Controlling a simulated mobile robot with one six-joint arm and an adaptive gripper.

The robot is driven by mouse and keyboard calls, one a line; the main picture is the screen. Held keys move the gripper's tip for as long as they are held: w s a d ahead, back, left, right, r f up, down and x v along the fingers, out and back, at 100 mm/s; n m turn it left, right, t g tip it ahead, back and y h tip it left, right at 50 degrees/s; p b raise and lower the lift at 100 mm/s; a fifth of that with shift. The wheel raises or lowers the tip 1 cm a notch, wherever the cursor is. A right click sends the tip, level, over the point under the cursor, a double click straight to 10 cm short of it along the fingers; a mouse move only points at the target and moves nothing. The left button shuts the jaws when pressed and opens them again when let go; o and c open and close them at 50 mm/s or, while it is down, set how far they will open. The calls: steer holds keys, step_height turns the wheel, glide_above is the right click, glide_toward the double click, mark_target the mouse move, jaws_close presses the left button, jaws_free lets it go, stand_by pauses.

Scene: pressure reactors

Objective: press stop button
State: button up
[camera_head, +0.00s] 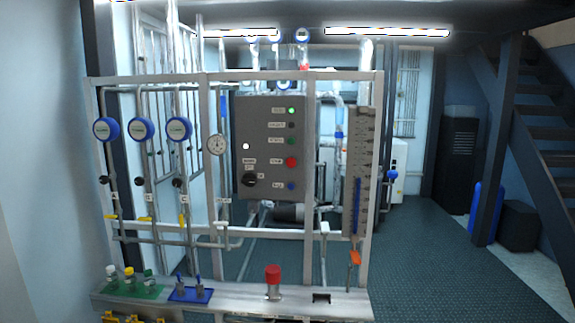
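A grey control box (261,190) is mounted on the white frame near the middle of the view. A red round button (291,161) sits on the right side of its front face. A label is beside it, too small to read surely. A dark green button (291,141) is above it and a blue one (291,186) below it. A bright green light (291,111) shows near the top of the box. A black rotary knob (249,180) is at the lower left. My gripper is not in view, and nothing covers the red button.
A red-topped metal cylinder (273,281) stands on the ledge (335,308) in front of the box. Green (137,291) and blue (190,295) trays are at left. Blue gauges (142,129) and pipes flank the box. Open floor (440,260) lies right, near the stairs (552,133).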

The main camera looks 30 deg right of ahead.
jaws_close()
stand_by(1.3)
